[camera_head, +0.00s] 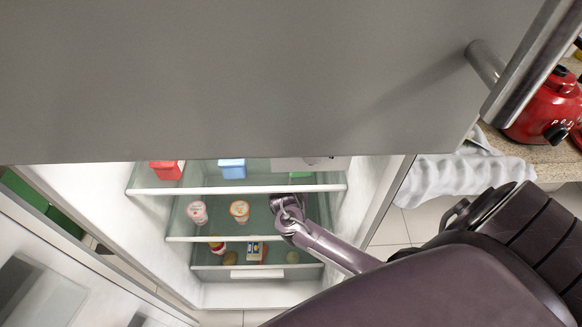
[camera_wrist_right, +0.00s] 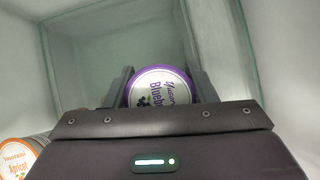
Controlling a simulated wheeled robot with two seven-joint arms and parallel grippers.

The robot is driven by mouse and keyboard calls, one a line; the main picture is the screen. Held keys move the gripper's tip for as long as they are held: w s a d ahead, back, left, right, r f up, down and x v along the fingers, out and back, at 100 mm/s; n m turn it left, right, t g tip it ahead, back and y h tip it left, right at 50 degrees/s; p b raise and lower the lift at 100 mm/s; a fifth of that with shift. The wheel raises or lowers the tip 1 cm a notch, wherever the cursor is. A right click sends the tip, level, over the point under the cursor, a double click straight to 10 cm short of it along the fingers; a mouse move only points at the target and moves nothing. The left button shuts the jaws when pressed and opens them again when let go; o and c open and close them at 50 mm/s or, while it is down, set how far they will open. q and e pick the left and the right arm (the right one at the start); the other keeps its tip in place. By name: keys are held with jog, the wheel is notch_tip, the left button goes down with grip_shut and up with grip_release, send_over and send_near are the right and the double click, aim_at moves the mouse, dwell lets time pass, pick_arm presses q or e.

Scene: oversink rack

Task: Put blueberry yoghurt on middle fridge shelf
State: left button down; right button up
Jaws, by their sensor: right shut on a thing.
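The blueberry yoghurt (camera_wrist_right: 162,90), a round tub with a purple-rimmed white lid, is between the fingers of my right gripper (camera_wrist_right: 163,92) in the right wrist view. The gripper is shut on it. In the head view my right gripper (camera_head: 290,205) reaches into the open fridge, above the middle shelf (camera_head: 225,239) and right of two other yoghurt tubs. The tub is hidden there. I cannot tell whether it touches the shelf. My left gripper is not in view.
An orange-rimmed yoghurt (camera_head: 239,210), labelled apricot in the right wrist view (camera_wrist_right: 18,160), and a pink-rimmed yoghurt (camera_head: 197,212) stand on the middle shelf. Red (camera_head: 166,170) and blue (camera_head: 232,168) containers stand on the shelf above. A grey door (camera_head: 240,80) fills the upper head view.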

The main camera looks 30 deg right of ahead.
jog(key=o, duration=1)
jog(key=shift+o, duration=0.2)
jog(key=shift+s+r, duration=0.1)
jog(key=shift+r, duration=0.15)
jog(key=s+a+p, duration=0.2)
jog(key=s+a, duration=0.6)
jog(key=s, duration=0.1)
jog(key=shift+s+r, duration=0.25)
jog(key=shift+r, duration=0.05)
jog(key=shift+a, duration=0.1)
